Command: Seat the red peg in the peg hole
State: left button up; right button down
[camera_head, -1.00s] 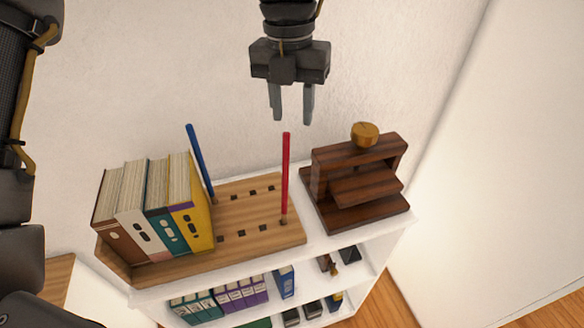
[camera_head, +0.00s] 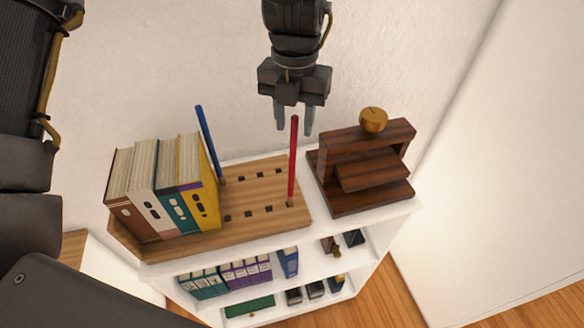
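The red peg (camera_head: 293,165) stands upright near the right front end of the wooden peg board (camera_head: 270,222). Its lower end meets one of the board's dark square holes (camera_head: 290,204); I cannot tell how deep it sits. My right gripper is not in view.
A blue peg (camera_head: 207,142) stands at the board's back, beside several upright books (camera_head: 160,190). A dark wooden stand (camera_head: 365,168) with a gold knob (camera_head: 373,119) is close on the right. The white shelf (camera_head: 375,215) carries them; a wall is behind.

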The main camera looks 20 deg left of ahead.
aim_at(294, 135)
pick_arm(q)
jog(key=shift+f+p, duration=0.4)
jog(key=shift+f, duration=1.4)
grip_shut()
